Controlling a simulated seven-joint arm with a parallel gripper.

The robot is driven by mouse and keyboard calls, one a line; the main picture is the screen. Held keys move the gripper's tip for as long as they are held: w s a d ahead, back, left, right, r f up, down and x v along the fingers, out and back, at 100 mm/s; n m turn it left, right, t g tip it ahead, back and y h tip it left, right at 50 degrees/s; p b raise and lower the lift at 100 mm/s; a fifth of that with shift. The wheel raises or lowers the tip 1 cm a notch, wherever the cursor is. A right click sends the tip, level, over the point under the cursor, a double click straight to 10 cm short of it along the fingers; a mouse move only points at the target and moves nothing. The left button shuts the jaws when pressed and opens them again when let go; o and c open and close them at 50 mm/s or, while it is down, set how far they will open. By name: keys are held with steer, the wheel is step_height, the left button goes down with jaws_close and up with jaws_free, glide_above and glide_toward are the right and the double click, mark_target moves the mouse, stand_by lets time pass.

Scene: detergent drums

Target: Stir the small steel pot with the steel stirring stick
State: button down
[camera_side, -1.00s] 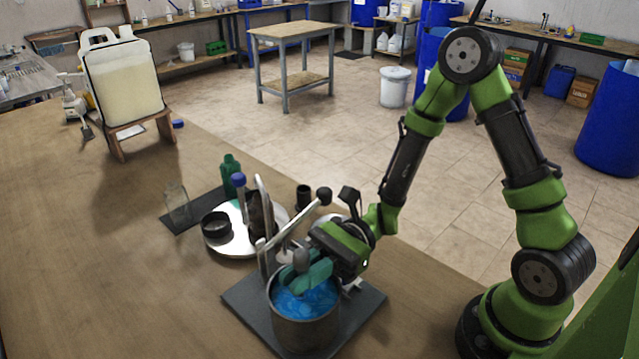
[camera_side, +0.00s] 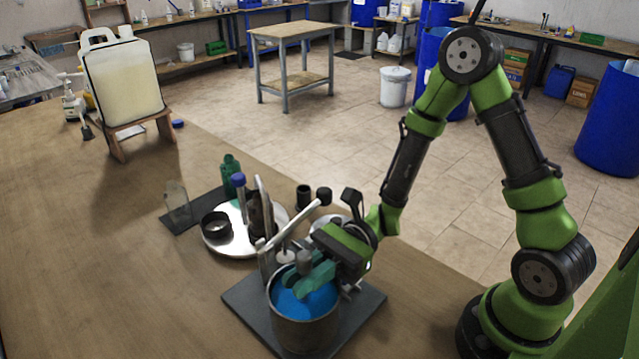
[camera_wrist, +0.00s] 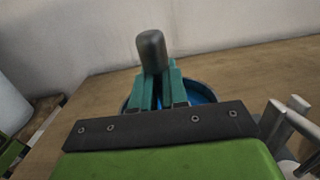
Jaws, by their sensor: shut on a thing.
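The small steel pot (camera_side: 304,325) stands on a dark grey mat (camera_side: 247,302) near the front of the table, with blue liquid (camera_side: 300,302) inside. My gripper (camera_side: 306,284) is over the pot's mouth. Its green fingers are shut on the stirring stick, whose grey rounded top (camera_side: 304,262) sticks up above them. In the wrist view the dark top of the stick (camera_wrist: 152,50) stands up between the fingers (camera_wrist: 158,92). Part of the pot's rim (camera_wrist: 125,104) and blue liquid show behind the fingers. The lower end of the stick is hidden.
A metal stand with a slanted bar (camera_side: 292,226) is close behind the pot. A round steel tray (camera_side: 232,243) holds a black cup (camera_side: 216,226) and other items. A green bottle (camera_side: 231,172) and glass jar (camera_side: 177,203) stand beyond.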

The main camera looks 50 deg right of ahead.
mark_target(304, 259)
steer(key=shift+s+a+g, duration=0.3)
steer(key=shift+s+a, duration=0.1)
steer(key=shift+s, duration=0.15)
steer(key=shift+w+d+r, duration=0.1)
steer(key=shift+w+r, duration=0.05)
steer(key=shift+r, duration=2.05)
steer(key=shift+w+d+r, duration=0.1)
steer(key=shift+w+r, duration=0.05)
steer(key=shift+r, duration=2.05)
steer(key=shift+r, duration=2)
